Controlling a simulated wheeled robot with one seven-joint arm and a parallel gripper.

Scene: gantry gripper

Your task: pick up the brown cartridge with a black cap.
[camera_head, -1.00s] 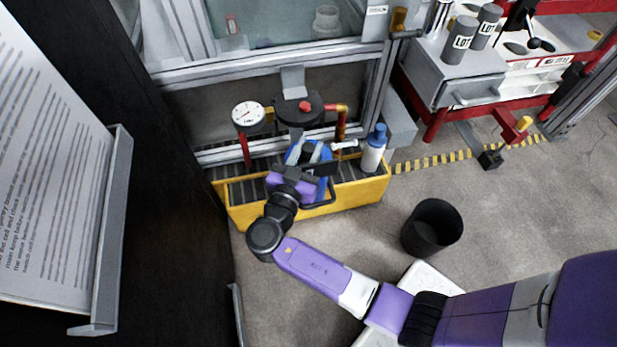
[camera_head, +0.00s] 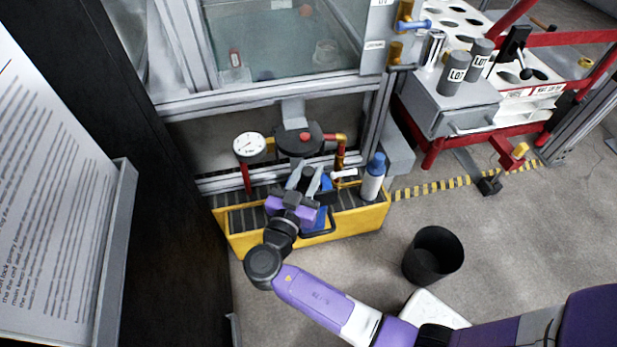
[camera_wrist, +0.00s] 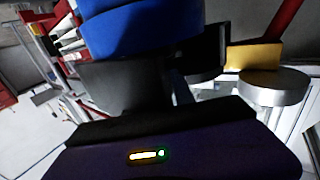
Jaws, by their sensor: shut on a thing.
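In the head view my gripper (camera_head: 306,178) is over the yellow tray, with its two grey fingers around a dark, short cylindrical thing (camera_head: 307,174). My gripper is shut on this thing. I cannot make out any brown on it, so I cannot tell whether it is the brown cartridge with the black cap. In the wrist view a large blue surface (camera_wrist: 140,30) and black parts fill the middle. They hide most of what is between the fingers.
The yellow tray (camera_head: 350,222) with a grated floor stands against the framed cabinet. A white bottle with a blue cap (camera_head: 373,178) stands at its right end. A gauge (camera_head: 249,146) and red pipework rise behind. A black bin (camera_head: 433,256) stands on clear floor at the right.

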